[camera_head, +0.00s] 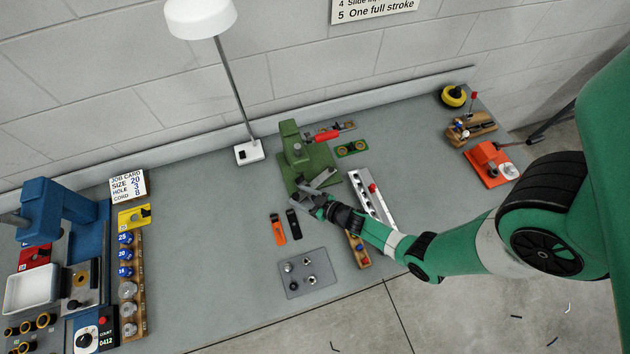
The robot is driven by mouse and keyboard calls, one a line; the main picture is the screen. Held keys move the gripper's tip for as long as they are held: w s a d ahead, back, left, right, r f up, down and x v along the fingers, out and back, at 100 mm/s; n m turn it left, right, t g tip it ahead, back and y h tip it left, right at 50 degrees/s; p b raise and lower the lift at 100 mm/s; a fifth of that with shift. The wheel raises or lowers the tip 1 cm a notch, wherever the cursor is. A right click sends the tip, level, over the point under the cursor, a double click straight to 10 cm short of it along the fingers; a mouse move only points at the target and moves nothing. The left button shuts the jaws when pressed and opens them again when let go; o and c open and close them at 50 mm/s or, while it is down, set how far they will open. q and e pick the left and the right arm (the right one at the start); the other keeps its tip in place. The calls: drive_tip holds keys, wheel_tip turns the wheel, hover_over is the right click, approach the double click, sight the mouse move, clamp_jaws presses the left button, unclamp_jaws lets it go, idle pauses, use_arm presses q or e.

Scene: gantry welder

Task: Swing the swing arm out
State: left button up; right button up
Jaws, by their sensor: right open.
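A green bench machine (304,158) stands at the middle of the grey bench, with an upright post at its back and a flat base in front. A red-handled lever (327,136) shows at its right side. A grey bar (325,177) lies over the front of its base. I cannot tell for sure which part is the swing arm. My right gripper (306,192) is open at the front edge of the machine, close to the grey bar. Whether it touches anything is too small to tell. My left gripper is not in view.
A lamp (248,152) stands behind left. A grey rail with a red knob (372,198) lies right of my gripper. Orange and black tools (278,228) and a plate of small parts (306,273) lie in front. A blue machine (62,215) stands left. Bench left of centre is clear.

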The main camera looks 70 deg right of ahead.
use_arm(q)
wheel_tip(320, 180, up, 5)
drive_tip(key=p, duration=0.4)
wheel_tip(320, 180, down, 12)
drive_tip(key=b, duration=1.2)
use_arm(e)
drive_tip(key=s+a+r, duration=1)
drive_tip(key=r, duration=0.1)
